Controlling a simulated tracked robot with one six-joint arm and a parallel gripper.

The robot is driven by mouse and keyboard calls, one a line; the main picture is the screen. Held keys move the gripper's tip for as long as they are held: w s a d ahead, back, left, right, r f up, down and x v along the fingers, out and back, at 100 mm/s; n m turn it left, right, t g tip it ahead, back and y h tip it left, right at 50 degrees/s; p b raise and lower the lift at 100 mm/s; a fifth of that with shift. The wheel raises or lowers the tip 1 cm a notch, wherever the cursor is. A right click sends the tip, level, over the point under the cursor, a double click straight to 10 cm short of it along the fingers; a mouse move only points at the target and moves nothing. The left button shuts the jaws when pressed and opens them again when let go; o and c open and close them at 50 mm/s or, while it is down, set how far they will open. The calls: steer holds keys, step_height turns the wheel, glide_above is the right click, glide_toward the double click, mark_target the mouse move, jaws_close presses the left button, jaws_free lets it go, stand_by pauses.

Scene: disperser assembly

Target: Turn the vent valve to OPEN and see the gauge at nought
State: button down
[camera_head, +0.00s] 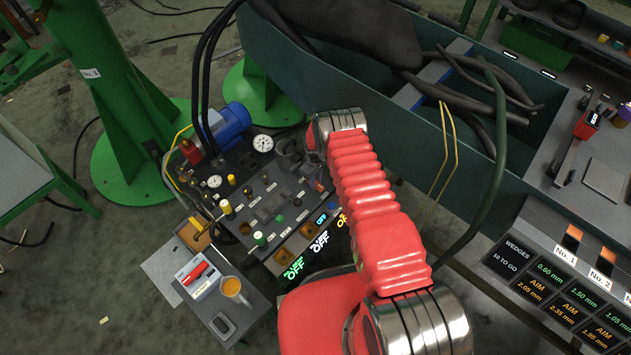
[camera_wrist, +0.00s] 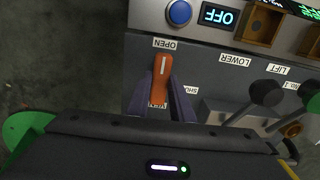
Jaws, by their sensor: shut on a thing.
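The vent valve handle (camera_wrist: 162,68) is an orange lever with a white line on it in the wrist view. Its line points to the OPEN label (camera_wrist: 165,43); the SHUT label (camera_wrist: 190,90) is to its right, and the VENT label (camera_wrist: 157,104) is below, partly covered. My gripper (camera_wrist: 161,87) has its purple fingers on both sides of the handle, shut on it. In the head view my red arm hides most of the gripper. Two white dial gauges show there, a larger one (camera_head: 263,143) and a smaller one (camera_head: 214,181); their readings are too small to tell.
In the head view a blue motor (camera_head: 228,122) stands behind the panel, a mug (camera_head: 232,288) sits on a side table, and a green trough (camera_head: 300,65) is behind my arm.

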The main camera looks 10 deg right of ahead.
steer(key=shift+w, duration=0.15)
steer(key=c, duration=1.6)
jaws_free()
steer(key=shift+o, duration=0.2)
steer(key=shift+r, duration=0.1)
step_height(320, 180, up, 14)
steer(key=shift+f, duration=0.25)
